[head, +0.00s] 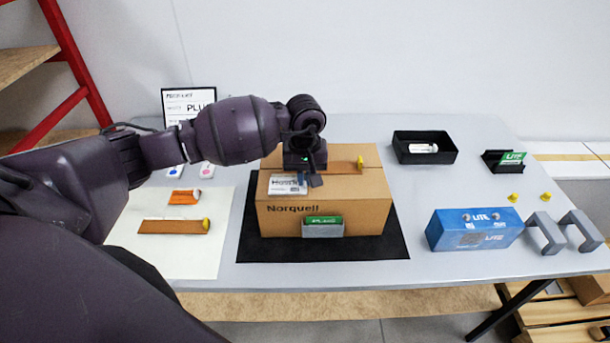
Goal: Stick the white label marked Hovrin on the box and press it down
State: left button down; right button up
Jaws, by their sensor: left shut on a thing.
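The brown cardboard box (365,215), printed "Norquell", stands on a black mat (395,247) in the middle of the table. My left gripper (308,178) points down over the left part of the box top. It is shut on the white label (285,187), whose printed name reads roughly as Hovrin. The label lies at the front edge of the box top; I cannot tell whether it touches the cardboard. The gripper hides part of the box top. My right gripper is not in view.
A grey block with a green face (323,225) is at the box's front. Orange strips (173,226) lie on a white sheet (200,260) to the left. A black tray (425,158), a blue box (472,230) and grey brackets (547,232) are to the right.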

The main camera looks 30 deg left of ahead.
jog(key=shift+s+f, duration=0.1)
pick_arm(q)
jog(key=c, duration=1.2)
grip_release()
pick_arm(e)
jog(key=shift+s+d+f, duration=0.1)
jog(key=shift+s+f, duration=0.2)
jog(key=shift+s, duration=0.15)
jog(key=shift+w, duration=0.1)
